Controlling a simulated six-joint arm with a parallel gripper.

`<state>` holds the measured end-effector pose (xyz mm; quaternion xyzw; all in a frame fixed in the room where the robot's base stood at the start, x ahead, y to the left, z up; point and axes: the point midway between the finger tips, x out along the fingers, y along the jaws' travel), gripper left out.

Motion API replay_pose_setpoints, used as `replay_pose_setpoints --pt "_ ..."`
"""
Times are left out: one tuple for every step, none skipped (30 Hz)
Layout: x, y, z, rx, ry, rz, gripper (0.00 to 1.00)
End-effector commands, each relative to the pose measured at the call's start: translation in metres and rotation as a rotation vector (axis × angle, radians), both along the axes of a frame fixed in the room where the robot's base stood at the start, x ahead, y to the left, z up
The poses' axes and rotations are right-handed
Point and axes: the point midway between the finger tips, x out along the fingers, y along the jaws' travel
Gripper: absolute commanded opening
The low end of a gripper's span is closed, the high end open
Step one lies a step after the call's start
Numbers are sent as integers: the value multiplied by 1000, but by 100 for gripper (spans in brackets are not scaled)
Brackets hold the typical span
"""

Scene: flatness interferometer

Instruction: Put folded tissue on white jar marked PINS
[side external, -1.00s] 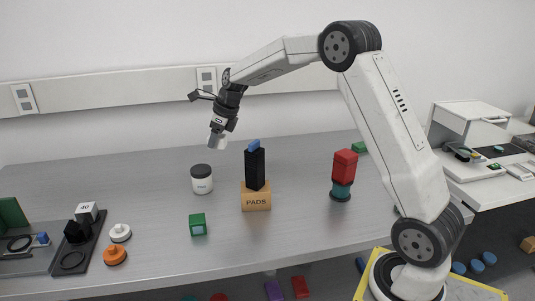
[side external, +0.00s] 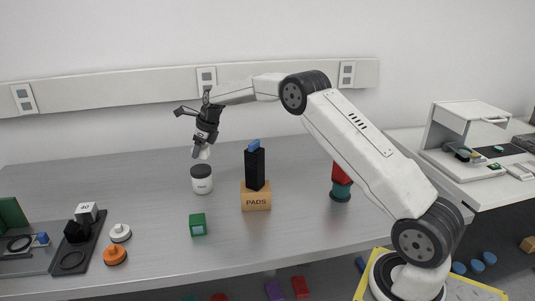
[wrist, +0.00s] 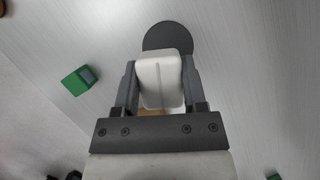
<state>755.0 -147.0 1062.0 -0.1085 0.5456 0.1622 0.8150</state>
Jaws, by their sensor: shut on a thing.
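The white jar (side external: 202,184) with a dark lid stands upright on the bench in the side external view. Its label is too small to read surely. In the wrist view its round dark lid (wrist: 167,36) shows just beyond the fingertips. My gripper (side external: 201,150) is just above the jar, slightly tilted. It is shut on the white folded tissue (wrist: 161,80), which sits between both fingers. The tissue partly covers the lid in the wrist view. A small gap seems to remain between tissue and lid in the side view.
A PADS box (side external: 256,197) with a black block and a blue piece on top stands right of the jar. A green cube (side external: 198,225) lies in front. White (side external: 120,232) and orange (side external: 115,255) knobbed pieces are at the left. The bench behind the jar is clear.

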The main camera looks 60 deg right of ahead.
Motion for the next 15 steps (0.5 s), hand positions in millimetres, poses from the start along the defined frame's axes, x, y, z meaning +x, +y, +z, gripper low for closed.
replay_pose_setpoints --pt "3 0 -4 0 0 0 0" --pt "5 -1 -6 0 0 0 0" --pt "6 -1 -7 0 0 0 0" --pt "7 -1 -8 0 -1 0 0" --pt "8 -1 -9 0 -1 0 0" --pt "9 -2 -10 0 0 0 0" --pt "9 -2 -11 0 0 0 0" --pt "10 -2 -11 0 0 0 0" --pt "10 -2 -11 0 0 0 0" --pt "10 -2 -11 0 -1 0 0" --pt "10 -2 -11 0 -1 0 0" --pt "10 -2 -11 0 0 0 0" --pt "10 -2 -11 0 0 0 0" --pt "10 -2 -12 0 0 0 0" --pt "11 -2 -13 0 0 0 0"
